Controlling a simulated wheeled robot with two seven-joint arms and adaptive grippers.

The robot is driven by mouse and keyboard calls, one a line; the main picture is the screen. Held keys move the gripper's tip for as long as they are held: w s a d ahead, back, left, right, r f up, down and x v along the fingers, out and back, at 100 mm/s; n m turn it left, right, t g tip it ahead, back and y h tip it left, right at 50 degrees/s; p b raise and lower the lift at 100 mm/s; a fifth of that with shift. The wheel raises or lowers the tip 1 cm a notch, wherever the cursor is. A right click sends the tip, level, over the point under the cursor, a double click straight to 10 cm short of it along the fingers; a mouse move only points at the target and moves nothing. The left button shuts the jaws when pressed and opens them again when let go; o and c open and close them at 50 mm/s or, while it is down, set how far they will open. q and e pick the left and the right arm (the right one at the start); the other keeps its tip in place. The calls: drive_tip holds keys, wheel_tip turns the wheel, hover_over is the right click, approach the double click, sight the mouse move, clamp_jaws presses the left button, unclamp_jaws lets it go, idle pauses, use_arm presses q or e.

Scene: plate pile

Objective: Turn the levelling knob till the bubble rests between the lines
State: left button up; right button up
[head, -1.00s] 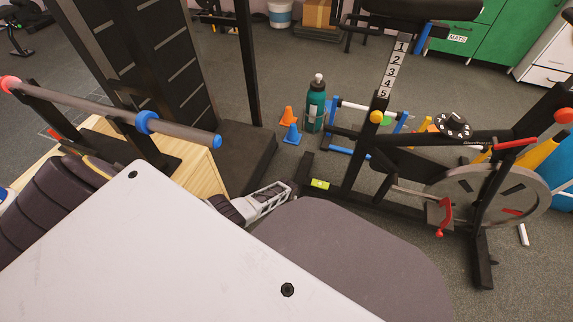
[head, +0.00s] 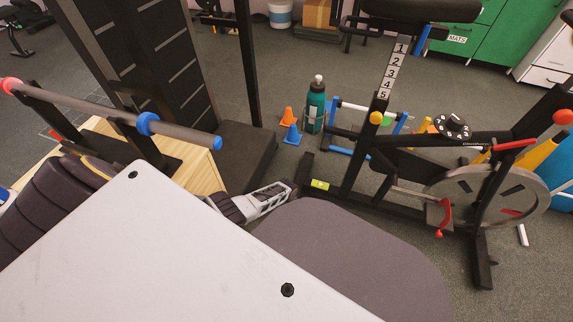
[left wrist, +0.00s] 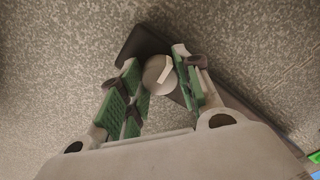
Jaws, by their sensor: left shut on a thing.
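My left gripper (head: 284,190) is low by the floor at the near end of the exercise bike's black base bar. In the left wrist view its green-padded fingers (left wrist: 158,82) are shut on the levelling knob (left wrist: 158,73), a round pale grey knob with a lighter raised bar across its face. The knob is hidden by the gripper in the head view. A yellow-green bubble level (head: 320,184) sits on the base bar just right of the gripper. Its bubble and lines are too small to make out. My right gripper is not in view.
The bike's frame (head: 352,165) and flywheel (head: 480,193) stand to the right. A teal bottle (head: 315,106), an orange cone (head: 287,116) and a blue cone (head: 292,134) stand on the floor behind. A wooden box (head: 203,165) and a black platform (head: 243,150) are at left.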

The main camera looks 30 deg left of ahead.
use_arm(q)
drive_tip(key=shift+w, duration=0.1)
idle(0.4)
drive_tip(key=o, duration=1)
drive_tip(key=shift+r, duration=0.35)
drive_tip(key=shift+r, duration=3.4)
